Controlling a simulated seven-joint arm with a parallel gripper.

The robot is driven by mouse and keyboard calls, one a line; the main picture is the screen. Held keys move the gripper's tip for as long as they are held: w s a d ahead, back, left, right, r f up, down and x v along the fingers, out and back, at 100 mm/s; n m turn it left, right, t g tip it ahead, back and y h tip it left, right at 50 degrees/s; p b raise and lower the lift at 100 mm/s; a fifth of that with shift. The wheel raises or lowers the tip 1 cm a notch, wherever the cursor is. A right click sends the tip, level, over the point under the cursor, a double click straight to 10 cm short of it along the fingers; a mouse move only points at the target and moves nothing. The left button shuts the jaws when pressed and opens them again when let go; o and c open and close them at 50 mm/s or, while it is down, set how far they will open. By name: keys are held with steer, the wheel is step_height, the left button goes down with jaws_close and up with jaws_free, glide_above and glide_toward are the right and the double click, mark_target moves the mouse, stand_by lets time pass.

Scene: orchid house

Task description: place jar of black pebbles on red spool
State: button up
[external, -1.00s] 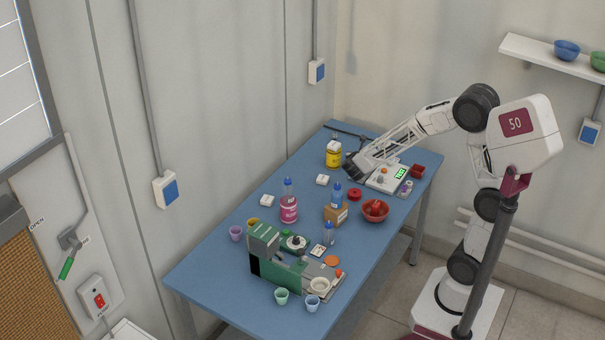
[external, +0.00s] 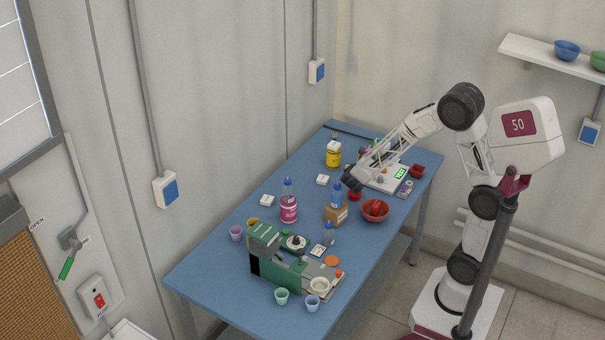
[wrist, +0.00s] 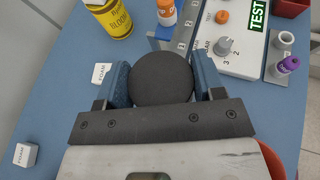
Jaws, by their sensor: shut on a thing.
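My gripper (external: 351,180) is low over the far half of the blue table in the external view. In the wrist view, its two blue-padded fingers (wrist: 162,82) are shut on a round, black-topped thing, which I take to be the jar of black pebbles (wrist: 162,76). Only its top shows; its lower part is hidden. The red spool (external: 355,197) shows just below the gripper in the external view, partly covered by it. I cannot tell whether the jar touches the spool. The spool is hidden in the wrist view.
A red bowl (external: 376,217) is at front right. A white instrument (wrist: 240,62) and a yellow bottle (external: 333,158) are behind. Small white foam blocks (external: 322,180) lie left.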

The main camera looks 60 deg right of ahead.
stand_by(0.3)
steer(key=shift+f, duration=1.85)
steer(key=o, duration=1.2)
steer(key=shift+f, duration=0.15)
steer(key=shift+r, duration=0.2)
steer(key=shift+v, duration=3.75)
steer(key=shift+s+r, duration=0.1)
